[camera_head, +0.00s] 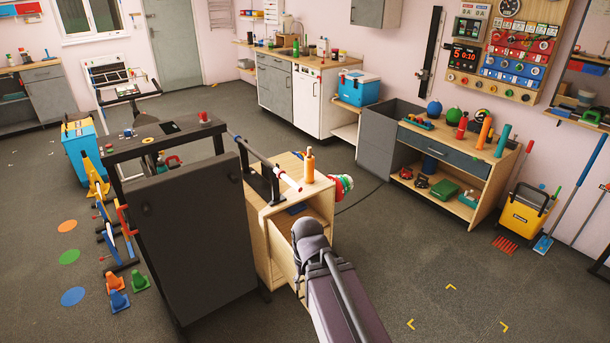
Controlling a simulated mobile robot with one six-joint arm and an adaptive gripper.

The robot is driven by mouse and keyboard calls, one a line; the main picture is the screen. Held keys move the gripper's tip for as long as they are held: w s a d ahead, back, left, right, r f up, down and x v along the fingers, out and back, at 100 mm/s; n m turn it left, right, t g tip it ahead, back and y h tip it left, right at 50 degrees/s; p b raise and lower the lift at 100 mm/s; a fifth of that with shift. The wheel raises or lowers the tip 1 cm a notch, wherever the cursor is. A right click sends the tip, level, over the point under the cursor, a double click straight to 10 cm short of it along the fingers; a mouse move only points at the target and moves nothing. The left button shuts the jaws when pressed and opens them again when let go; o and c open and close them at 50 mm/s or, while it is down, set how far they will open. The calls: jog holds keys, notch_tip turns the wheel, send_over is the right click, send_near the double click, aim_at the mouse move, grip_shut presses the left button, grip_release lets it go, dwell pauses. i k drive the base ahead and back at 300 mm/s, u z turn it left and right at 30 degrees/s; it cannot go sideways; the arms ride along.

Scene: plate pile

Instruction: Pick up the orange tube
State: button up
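An orange tube (484,132) stands upright on the wooden workbench (462,141) at the right, between a red bottle (462,125) and a green tube (503,140). A separate orange bottle (309,165) stands on top of the small wooden cabinet in the middle. My arm rises from the bottom edge to a rounded dark joint in front of that cabinet, well apart from the workbench. My gripper's fingers do not show, so I cannot see what they hold.
The wooden cabinet (265,222) and a tall dark panel (192,235) stand close to my arm. Green and blue balls sit on the workbench's left part. A yellow bucket (525,213) stands right of the workbench. The grey floor (440,275) before the workbench is clear.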

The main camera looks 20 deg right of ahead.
aim_at(309, 163)
jog(key=z, duration=0.05)
jog(key=i, duration=1)
jog(key=u, duration=0.05)
